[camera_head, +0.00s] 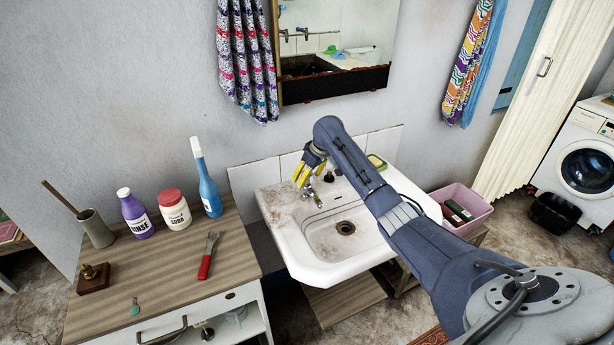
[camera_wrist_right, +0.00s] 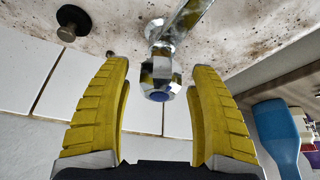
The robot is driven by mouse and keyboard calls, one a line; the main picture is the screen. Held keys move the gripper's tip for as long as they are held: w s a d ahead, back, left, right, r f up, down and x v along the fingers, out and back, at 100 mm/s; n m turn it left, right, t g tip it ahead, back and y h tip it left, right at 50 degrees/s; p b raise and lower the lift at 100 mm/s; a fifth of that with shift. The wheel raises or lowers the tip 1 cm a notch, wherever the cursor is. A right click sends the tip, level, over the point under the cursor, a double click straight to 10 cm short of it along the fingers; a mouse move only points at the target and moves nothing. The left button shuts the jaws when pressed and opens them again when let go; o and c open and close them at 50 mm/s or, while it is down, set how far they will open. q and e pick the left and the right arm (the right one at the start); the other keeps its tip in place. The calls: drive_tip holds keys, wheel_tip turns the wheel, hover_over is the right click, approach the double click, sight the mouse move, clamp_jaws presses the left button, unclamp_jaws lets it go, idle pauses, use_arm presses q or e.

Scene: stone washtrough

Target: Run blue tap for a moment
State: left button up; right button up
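The chrome tap with a blue-marked end (camera_wrist_right: 160,82) shows in the right wrist view, between and just beyond the yellow fingers of my right gripper (camera_wrist_right: 163,98). The fingers are spread apart, and I see no contact with the tap. In the head view my right gripper (camera_head: 309,170) is over the back left of the white washbasin (camera_head: 319,277), by the faucet (camera_head: 312,196). The arm hides part of the faucet and the basin's right side. I cannot see water running. My left gripper is not in view.
A wooden-topped cabinet (camera_head: 165,285) left of the basin bears a purple bottle (camera_head: 135,215), a white jar (camera_head: 175,212), a blue bottle (camera_head: 208,190) and a red-handled tool (camera_head: 207,262). A mirror (camera_head: 335,45) hangs above. A pink crate (camera_head: 466,210) stands at the right.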

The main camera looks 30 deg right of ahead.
drive_tip(key=c, duration=1.1)
drive_tip(key=shift+n, duration=0.4)
drive_tip(key=n+y, duration=0.1)
drive_tip(key=n, duration=0.1)
drive_tip(key=n+y, duration=0.1)
drive_tip(key=n, duration=0.2)
drive_tip(key=shift+g, duration=0.4)
drive_tip(key=n+g+y, duration=0.1)
drive_tip(key=n, duration=0.3)
drive_tip(key=shift+n+g, duration=0.6)
drive_tip(key=shift+n, duration=0.4)
drive_tip(key=shift+a, duration=0.1)
drive_tip(key=o, duration=1.2)
